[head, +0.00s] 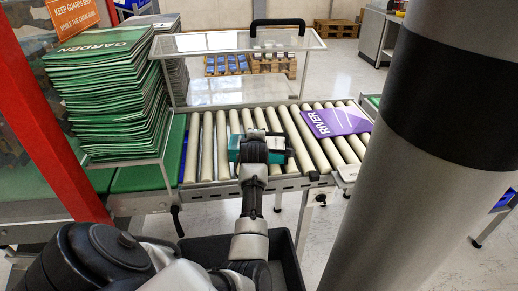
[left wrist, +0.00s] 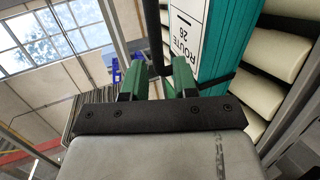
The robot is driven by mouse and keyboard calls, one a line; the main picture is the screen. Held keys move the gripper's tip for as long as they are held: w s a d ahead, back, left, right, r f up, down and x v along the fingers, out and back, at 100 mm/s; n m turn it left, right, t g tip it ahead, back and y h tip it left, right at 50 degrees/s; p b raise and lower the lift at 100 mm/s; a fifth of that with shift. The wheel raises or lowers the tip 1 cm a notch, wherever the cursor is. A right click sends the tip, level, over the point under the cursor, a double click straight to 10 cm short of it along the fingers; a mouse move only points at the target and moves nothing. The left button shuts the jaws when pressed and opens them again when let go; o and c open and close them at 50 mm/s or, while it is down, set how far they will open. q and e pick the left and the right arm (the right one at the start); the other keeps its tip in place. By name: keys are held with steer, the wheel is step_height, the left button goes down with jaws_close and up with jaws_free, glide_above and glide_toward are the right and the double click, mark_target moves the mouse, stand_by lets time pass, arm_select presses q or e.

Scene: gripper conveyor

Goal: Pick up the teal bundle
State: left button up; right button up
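The teal bundle (head: 233,148) lies on the conveyor rollers in the head view, mostly hidden behind my left gripper (head: 262,147). My right gripper is not in view.
A purple "RIVER" bundle (head: 336,122) lies on the rollers to the right. A tall stack of green "GARDEN" magazines (head: 110,95) stands at the left. A clear guard (head: 235,42) with a black handle (head: 277,24) rises behind the rollers. A dark bin (head: 286,250) is below.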

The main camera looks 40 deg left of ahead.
arm_select(q)
steer(key=shift+x, duration=2.4)
steer(key=shift+r, duration=0.1)
jaws_close()
steer(key=shift+r, duration=0.15)
